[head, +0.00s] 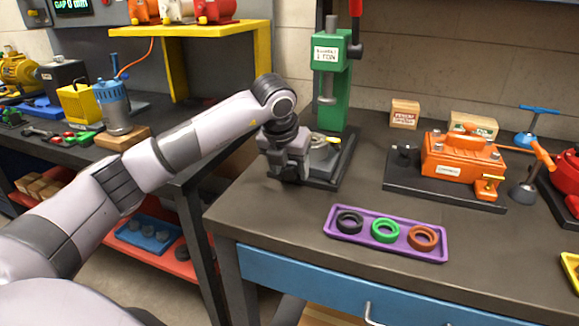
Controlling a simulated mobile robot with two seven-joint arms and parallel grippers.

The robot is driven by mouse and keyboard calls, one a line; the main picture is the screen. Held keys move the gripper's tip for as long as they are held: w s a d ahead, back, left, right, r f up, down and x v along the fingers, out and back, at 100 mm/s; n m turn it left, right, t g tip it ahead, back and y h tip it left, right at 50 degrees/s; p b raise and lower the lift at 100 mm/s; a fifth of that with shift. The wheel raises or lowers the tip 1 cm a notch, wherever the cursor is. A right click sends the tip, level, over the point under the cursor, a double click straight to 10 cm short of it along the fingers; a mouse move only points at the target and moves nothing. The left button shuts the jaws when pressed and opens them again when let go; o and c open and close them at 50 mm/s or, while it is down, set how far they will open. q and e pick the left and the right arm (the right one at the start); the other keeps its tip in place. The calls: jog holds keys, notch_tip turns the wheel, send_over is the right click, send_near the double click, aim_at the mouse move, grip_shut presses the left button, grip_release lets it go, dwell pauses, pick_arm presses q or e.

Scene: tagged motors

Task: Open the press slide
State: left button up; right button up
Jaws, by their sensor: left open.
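A green arbor press (329,85) stands upright at the back of the workbench, with a label reading 1 TON. Its grey ram (327,88) hangs above a dark base plate (341,165). A pale round part (323,150) with a yellowish piece shows low on the press, partly behind my left gripper. My left gripper (289,178) is open and points down at the left front of the press base. It hides part of the base, and I cannot tell whether it touches anything. My right gripper is out of view.
A purple tray (330,228) with black, green and brown rings lies in front. An orange fixture (462,160) on a black plate stands to the right, with two small boxes (404,114) behind it. A yellow shelf (190,30) and another bench stand left. The front left bench top is clear.

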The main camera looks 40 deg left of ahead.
pick_arm(q)
jog(key=v, duration=0.7)
jog(key=shift+s, duration=0.1)
dwell(0.5)
